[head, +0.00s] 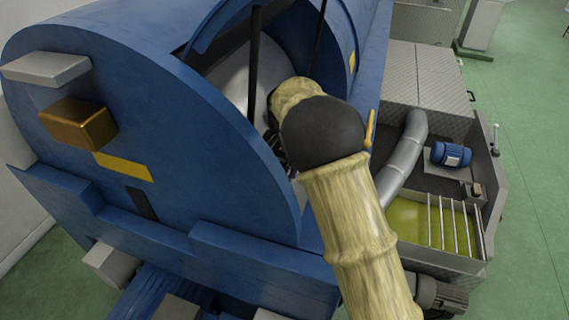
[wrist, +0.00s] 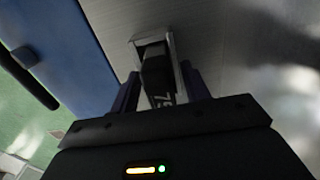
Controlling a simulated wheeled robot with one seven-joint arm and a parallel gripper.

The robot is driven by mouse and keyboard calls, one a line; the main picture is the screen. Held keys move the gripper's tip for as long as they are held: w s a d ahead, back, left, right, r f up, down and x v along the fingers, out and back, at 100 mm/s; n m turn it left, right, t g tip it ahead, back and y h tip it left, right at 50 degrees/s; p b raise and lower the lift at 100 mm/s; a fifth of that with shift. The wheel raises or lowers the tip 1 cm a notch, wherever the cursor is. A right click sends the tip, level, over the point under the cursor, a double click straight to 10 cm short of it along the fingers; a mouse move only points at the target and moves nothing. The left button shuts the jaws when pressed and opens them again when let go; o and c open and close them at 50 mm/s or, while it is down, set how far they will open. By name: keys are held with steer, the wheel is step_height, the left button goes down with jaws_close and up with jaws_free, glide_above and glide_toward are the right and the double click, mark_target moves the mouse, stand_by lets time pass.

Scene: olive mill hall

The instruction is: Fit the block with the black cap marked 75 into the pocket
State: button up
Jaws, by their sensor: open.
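In the wrist view the block with the black cap (wrist: 157,72) stands upper centre, its white marking 75 facing my gripper. A pale grey metal frame, seemingly the pocket (wrist: 151,41), runs along its far end and right side. I cannot tell how deep the block sits in it. My gripper (wrist: 160,84) is open, with one dark finger on each side of the block; whether they touch it is unclear. In the head view my arm reaches into the opening of the blue machine and hides the block, the pocket and most of my gripper.
The blue machine housing (head: 215,130) curves around the opening, with dark struts (head: 254,65) across it. In the wrist view a blue wall (wrist: 62,45) is close on the left and a grey metal surface (wrist: 245,45) lies to the right. A trough of yellow-green liquid (head: 408,222) stands at right.

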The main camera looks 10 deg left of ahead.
step_height(320, 180, up, 17)
steer(key=b, duration=0.2)
steer(key=shift+r, duration=0.2)
stand_by(0.8)
steer(key=s+d+f+t, duration=0.15)
steer(key=d+f, duration=0.25)
steer(key=d, duration=0.5)
steer(key=s+d+f+g, duration=0.1)
steer(key=s+d+f, duration=0.1)
steer(key=d+f, duration=0.45)
steer(key=s+d+f+t, duration=0.1)
steer(key=s+d+f, duration=0.2)
steer(key=s+d, duration=0.3)
steer(key=s+d+f+n+t, duration=0.1)
steer(key=s+d+f, duration=0.3)
steer(key=s, duration=0.7)
steer(key=shift+s+d+f+n, duration=0.2)
steer(key=shift+d+f+n, duration=0.1)
steer(key=shift+d, duration=0.7)
